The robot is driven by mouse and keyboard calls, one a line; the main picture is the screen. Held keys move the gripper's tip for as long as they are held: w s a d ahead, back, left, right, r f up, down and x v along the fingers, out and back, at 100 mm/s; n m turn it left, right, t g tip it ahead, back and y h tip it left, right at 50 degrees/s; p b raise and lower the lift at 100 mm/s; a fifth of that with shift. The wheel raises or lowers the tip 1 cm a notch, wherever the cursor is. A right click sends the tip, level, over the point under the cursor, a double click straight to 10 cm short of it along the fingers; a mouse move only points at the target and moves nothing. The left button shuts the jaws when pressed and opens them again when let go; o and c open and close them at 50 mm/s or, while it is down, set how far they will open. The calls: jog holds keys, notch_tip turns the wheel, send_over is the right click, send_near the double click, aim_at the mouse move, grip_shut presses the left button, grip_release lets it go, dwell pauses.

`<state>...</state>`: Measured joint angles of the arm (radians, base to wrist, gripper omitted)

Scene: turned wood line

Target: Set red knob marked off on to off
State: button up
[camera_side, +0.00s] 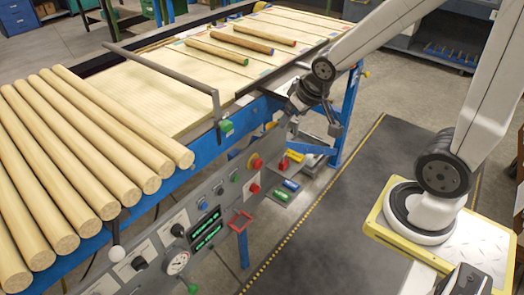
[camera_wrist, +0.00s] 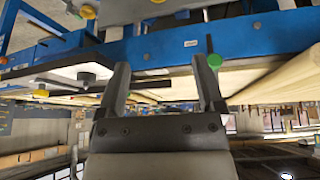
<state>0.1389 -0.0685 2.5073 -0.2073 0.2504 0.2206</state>
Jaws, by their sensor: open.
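The control panel (camera_side: 205,222) slopes along the front of the line in the side view. A red round knob (camera_side: 254,189) sits near its right end, below a larger red button on a yellow base (camera_side: 257,163). I cannot read the markings or tell the knob's setting, and cannot be sure which red control is marked off on. My gripper (camera_side: 336,128) is right of the panel, apart from both red controls. In the wrist view my gripper (camera_wrist: 162,68) is open with nothing between its fingers. No red knob shows there.
A red square guard (camera_side: 240,221) sticks out below the red knob. A black selector (camera_side: 178,230), a gauge (camera_side: 177,263) and green displays share the panel. Several wood rods (camera_side: 125,120) lie at left. A blue rail (camera_wrist: 235,38) crosses the wrist view.

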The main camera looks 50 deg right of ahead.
jog(key=w+d+m+t, duration=0.3)
jog(key=w+d+t, duration=0.2)
jog(key=d, duration=0.2)
jog(key=m+t+y, duration=0.3)
jog(key=t+y, duration=0.2)
jog(key=y, duration=0.1)
send_near(259, 187)
jog(key=s+d+f, duration=0.2)
jog(key=s+f, duration=0.1)
jog(key=shift+a+r, duration=0.15)
jog(key=shift+a, duration=0.1)
jog(key=shift+w, duration=0.15)
jog(key=shift+a+r+x, duration=0.15)
jog(key=shift+r+x, duration=0.25)
jog(key=shift+x, duration=1.7)
jog(key=shift+a+r+x, duration=0.1)
jog(key=shift+r+x, duration=0.35)
jog(key=shift+x, duration=1.65)
jog(key=shift+a+r+x, duration=0.15)
jog(key=shift+r+x, duration=0.25)
jog(key=shift+x, duration=1.7)
jog(key=shift+w+f, duration=0.1)
jog(key=shift+w, duration=0.05)
